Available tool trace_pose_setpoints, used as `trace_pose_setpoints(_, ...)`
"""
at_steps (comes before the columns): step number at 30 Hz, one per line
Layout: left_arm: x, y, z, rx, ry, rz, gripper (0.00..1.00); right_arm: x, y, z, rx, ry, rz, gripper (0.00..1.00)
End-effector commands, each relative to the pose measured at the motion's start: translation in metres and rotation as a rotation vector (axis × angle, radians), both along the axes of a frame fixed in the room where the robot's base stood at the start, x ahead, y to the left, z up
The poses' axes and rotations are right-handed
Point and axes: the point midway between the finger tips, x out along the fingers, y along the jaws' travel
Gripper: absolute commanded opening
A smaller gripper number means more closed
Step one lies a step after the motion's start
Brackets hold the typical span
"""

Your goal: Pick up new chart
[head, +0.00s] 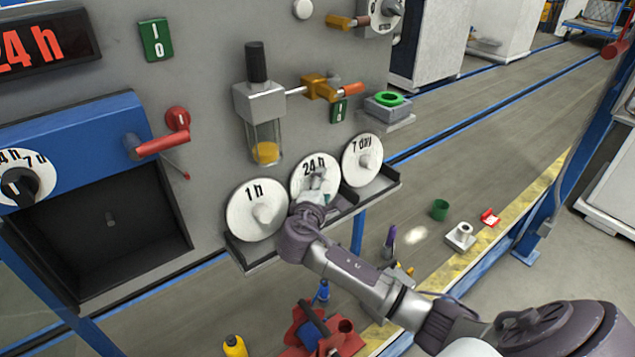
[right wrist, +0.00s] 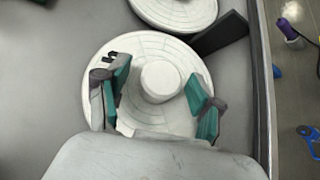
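Three white round charts with centre knobs stand side by side in a dark rack: the 1 h chart (head: 245,222), the 24 h chart (head: 303,172) and the 7 day chart (head: 352,148). My right gripper (head: 317,188) is at the 24 h chart and hides part of it. In the right wrist view, the gripper (right wrist: 160,84) is open, with its green-padded fingers on either side of the chart's knob (right wrist: 160,78). Gaps show between both fingers and the knob. Part of another chart (right wrist: 175,8) shows at the top. My left gripper is not in view.
The dark rack (head: 262,262) has a raised lip. At left, a blue-framed recorder (head: 85,120) has an open black recess and a red handle (head: 160,143). A glass cylinder unit (head: 262,105) sits above the charts. Several loose parts lie below, at lower right.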

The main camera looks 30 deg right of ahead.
Motion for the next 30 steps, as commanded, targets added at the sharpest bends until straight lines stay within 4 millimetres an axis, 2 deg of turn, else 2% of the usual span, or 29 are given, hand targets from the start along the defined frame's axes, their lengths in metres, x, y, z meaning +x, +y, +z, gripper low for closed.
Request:
trace_pose_setpoints(1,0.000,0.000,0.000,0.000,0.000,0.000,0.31,0.000,0.000,0.000,0.000,0.000,0.000,0.60)
trace_pose_setpoints(12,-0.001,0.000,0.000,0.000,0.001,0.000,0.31,0.000,0.000,0.000,0.000,0.000,0.000,0.01)
trace_pose_setpoints(20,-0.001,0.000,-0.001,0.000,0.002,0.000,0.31,-0.001,0.000,0.000,0.000,0.001,-0.001,0.01)
trace_pose_setpoints(26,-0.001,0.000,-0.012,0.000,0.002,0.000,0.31,-0.005,0.000,0.006,0.003,-0.003,-0.001,0.01)
trace_pose_setpoints(30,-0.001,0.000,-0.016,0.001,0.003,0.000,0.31,-0.004,0.000,0.029,0.003,-0.007,-0.001,0.01)
